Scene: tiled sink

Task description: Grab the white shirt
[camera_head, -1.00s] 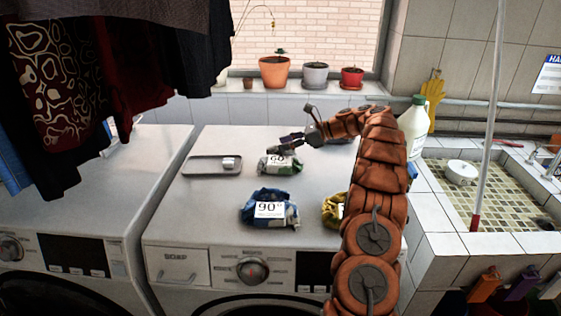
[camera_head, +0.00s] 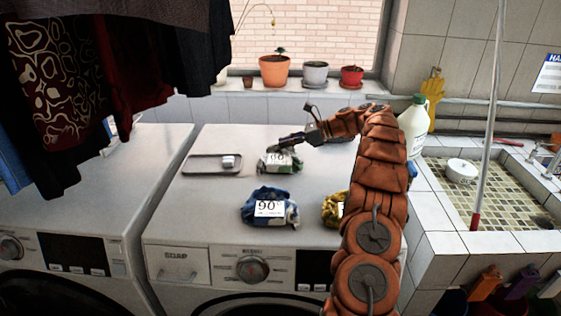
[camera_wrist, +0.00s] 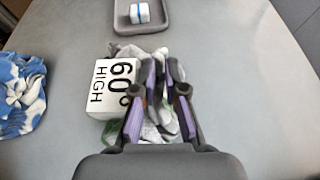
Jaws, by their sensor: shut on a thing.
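The whitish crumpled shirt (camera_head: 281,165), with green patches and a white label reading 60, lies on top of the right washing machine. In the wrist view the shirt (camera_wrist: 131,50) shows grey and white folds with a bit of green, and its label (camera_wrist: 113,88) reads "60° HIGH". My gripper (camera_head: 281,142) reaches in from the right and is at the shirt. In the wrist view my gripper (camera_wrist: 163,68) is shut on the shirt's cloth, beside the label. The fingers and palm hide part of the shirt.
A blue and white cloth (camera_head: 270,206) labelled 90 lies nearer the front. A yellow cloth (camera_head: 333,208) is partly behind my arm. A grey tray (camera_head: 203,165) with a small white block is left of the shirt. Clothes hang at upper left. A white bottle (camera_head: 414,125) stands right.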

